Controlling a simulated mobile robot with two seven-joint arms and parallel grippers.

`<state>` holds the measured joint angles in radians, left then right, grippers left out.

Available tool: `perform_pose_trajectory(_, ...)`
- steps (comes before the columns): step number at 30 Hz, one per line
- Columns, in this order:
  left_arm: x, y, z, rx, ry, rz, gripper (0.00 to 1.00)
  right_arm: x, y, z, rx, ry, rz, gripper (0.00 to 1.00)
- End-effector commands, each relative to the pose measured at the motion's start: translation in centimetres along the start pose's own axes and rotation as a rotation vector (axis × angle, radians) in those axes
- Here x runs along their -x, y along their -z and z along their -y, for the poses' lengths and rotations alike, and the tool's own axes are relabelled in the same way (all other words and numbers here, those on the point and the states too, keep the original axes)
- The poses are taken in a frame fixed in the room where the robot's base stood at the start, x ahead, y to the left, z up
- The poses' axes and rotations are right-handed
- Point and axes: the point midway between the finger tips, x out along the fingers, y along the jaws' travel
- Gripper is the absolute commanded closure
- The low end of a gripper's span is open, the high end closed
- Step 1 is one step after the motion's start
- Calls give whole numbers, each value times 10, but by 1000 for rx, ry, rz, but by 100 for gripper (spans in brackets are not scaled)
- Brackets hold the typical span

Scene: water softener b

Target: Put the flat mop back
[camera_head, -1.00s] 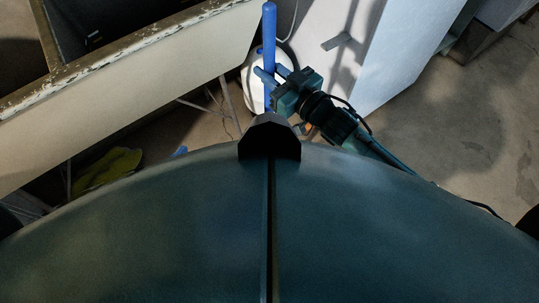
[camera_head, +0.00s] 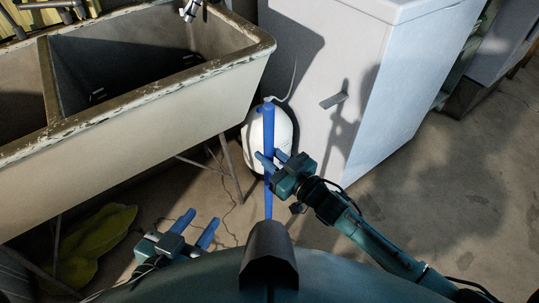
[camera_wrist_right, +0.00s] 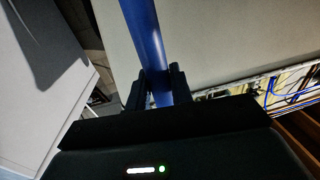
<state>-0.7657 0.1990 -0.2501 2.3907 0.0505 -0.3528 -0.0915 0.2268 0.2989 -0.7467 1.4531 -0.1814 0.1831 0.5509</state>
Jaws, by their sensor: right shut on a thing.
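The flat mop shows as an upright blue pole (camera_head: 268,135) in the head view, in front of a white rounded tank. Its lower end is hidden behind my own body. My right gripper (camera_head: 268,161) is shut around the pole partway down from its top. In the right wrist view the pole (camera_wrist_right: 144,38) runs up between the two fingers of the right gripper (camera_wrist_right: 157,88). My left gripper (camera_head: 199,225) is low at the left, with its two blue fingers apart and nothing between them.
A worn double sink (camera_head: 140,95) stands at the left and back. A white cabinet or appliance (camera_head: 345,85) stands to the right of the white tank (camera_head: 282,131). A yellow-green cloth-like item (camera_head: 95,245) lies on the floor at left. The floor at right is clear.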

Motion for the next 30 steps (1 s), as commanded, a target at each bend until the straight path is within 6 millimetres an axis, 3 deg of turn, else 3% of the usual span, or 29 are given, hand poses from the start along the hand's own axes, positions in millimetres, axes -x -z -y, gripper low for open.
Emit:
perform_pose_trajectory(9, 0, -1, 0, -2, -1, 2, 64, 0, -1, 0, 0, 0, 1, 56)
perform_pose_trajectory(18, 2, 2, 0, 3, -1, 1, 64, 1, 3, 0, 0, 0, 1, 56)
perform_pose_trajectory(23, 4, 7, 1, 12, 2, -5, 64, 26, 2, 0, -2, -1, 4, 56)
perform_pose_trajectory(30, 11, 14, 3, 33, 10, -13, 64, 78, 1, 0, -2, -1, 6, 56)
